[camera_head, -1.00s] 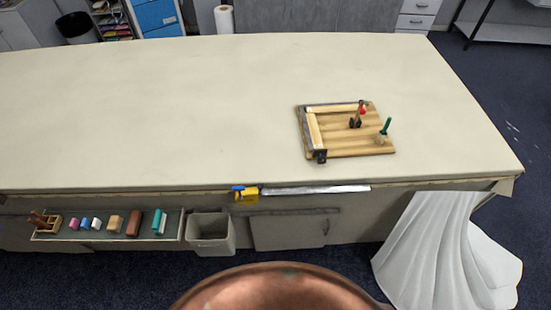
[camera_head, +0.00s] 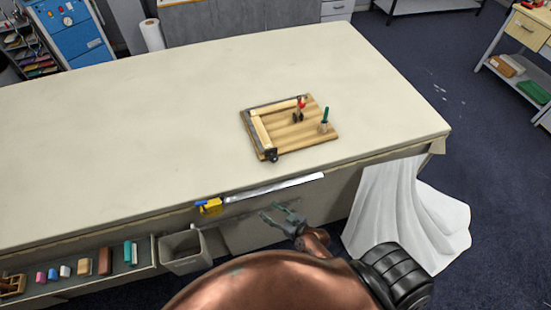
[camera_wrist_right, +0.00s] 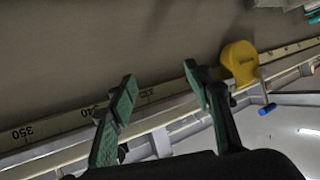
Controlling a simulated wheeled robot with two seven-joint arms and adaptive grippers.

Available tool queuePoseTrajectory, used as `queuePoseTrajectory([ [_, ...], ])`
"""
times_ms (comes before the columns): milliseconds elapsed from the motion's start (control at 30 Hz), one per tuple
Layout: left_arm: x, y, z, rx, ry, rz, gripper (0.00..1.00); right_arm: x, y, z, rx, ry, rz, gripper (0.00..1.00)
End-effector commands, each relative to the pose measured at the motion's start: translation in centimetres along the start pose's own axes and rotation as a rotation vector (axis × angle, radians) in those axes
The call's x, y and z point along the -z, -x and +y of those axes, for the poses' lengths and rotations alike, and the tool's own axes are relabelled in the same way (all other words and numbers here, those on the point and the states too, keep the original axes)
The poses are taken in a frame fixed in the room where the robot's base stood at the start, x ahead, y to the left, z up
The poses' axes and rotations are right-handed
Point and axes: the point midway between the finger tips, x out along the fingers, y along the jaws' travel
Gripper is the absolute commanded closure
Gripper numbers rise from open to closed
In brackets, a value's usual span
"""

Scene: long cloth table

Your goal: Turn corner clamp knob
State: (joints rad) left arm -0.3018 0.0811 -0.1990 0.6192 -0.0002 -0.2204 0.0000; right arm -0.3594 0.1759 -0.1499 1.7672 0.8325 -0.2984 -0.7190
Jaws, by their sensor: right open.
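A wooden board (camera_head: 304,138) lies on the table with a corner clamp along its left and far sides. The clamp's dark knob (camera_head: 272,155) is at the board's near-left corner. A red-tipped toggle (camera_head: 299,108) and a green-handled tool (camera_head: 325,119) stand on the board. My right gripper (camera_head: 270,213) is open and empty in front of the table's near edge, below the tabletop and apart from the board. Its green fingers (camera_wrist_right: 160,95) are spread in the right wrist view, with nothing between them touched. My left gripper is not in view.
The table (camera_head: 150,120) is mostly bare. A yellow tape measure (camera_head: 210,206) and a metal rule (camera_head: 275,188) are at its front edge. A grey bin (camera_head: 184,250) and a tray (camera_head: 147,266) of coloured blocks sit below. White cloth (camera_head: 405,215) hangs at the right.

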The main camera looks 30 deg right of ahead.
Motion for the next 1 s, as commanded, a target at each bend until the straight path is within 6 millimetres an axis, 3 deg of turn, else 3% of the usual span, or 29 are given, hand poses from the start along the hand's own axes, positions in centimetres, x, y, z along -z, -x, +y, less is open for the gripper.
queuePoseTrajectory([
  [33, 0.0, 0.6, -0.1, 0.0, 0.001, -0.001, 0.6, 4.3, 0.3, -0.1, 0.001, 0.012, 0.08, 0.54],
  [100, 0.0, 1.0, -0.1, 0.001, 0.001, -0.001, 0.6, 9.1, 0.7, -0.2, -0.007, 0.024, 0.182, 0.54],
  [200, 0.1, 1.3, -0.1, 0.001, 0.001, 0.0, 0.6, 14.3, 1.2, 0.5, -0.051, 0.027, 0.311, 0.54],
  [267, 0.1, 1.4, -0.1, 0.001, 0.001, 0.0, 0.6, 15.8, 1.3, 1.8, -0.105, 0.017, 0.365, 0.54],
  [367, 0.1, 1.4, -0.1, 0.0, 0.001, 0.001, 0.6, 16.0, 1.1, 4.6, -0.218, -0.008, 0.41, 0.54],
  [500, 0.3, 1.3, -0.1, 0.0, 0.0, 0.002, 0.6, 14.7, 1.1, 8.1, -0.361, -0.037, 0.419, 0.54],
  [600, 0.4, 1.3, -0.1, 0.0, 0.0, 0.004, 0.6, 13.9, 1.2, 9.7, -0.428, -0.049, 0.412, 0.54],
  [767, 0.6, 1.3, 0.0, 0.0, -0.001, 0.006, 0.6, 14.0, 0.3, 10.9, -0.458, -0.054, 0.409, 0.54],
  [1000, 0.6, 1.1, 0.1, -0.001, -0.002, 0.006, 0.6, 15.4, -2.8, 12.5, -0.456, -0.054, 0.409, 0.54],
])
